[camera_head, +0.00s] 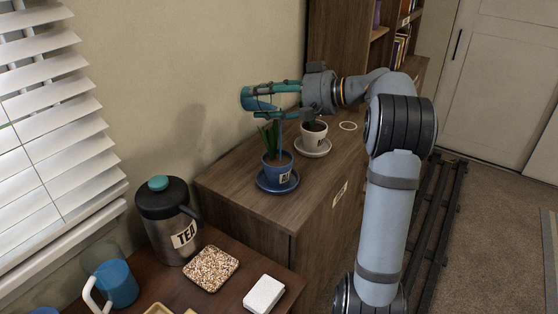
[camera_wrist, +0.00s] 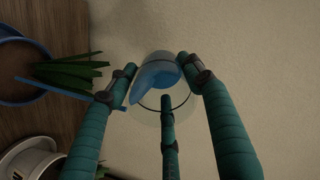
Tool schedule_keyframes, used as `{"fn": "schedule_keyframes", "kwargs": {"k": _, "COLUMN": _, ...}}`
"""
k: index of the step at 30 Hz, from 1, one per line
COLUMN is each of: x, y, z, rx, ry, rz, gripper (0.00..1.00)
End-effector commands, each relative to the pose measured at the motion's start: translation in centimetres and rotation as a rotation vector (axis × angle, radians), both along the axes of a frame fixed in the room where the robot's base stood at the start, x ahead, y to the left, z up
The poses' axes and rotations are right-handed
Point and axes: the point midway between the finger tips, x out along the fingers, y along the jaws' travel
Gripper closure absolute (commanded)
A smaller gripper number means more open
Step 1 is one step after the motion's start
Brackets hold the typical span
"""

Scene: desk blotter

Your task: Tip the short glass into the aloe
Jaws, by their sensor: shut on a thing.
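My gripper (camera_head: 264,101) is shut on the short glass (camera_head: 257,103), a clear glass with blue liquid inside. The glass lies tipped on its side above the blue pot. A thin blue stream (camera_head: 281,137) falls from it toward the aloe. The aloe (camera_head: 270,137) has spiky green leaves and stands in a labelled blue pot (camera_head: 278,178) on a blue saucer (camera_head: 263,186). In the wrist view my fingers (camera_wrist: 157,66) close around the glass with its blue liquid (camera_wrist: 155,78). The aloe leaves (camera_wrist: 65,72) show at left, with the stream crossing near them.
A white pot (camera_head: 314,139) on a white saucer (camera_head: 325,150) stands close behind the blue pot.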

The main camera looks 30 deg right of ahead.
Motion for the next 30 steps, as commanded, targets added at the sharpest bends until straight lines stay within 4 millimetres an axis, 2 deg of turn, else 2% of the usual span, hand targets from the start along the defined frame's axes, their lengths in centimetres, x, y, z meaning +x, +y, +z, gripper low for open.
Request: {"fn": "schedule_keyframes", "kwargs": {"k": 30, "x": -0.08, "y": 0.17, "z": -0.38, "rx": 0.04, "ry": -0.045, "rz": 0.004, "gripper": 0.84}}
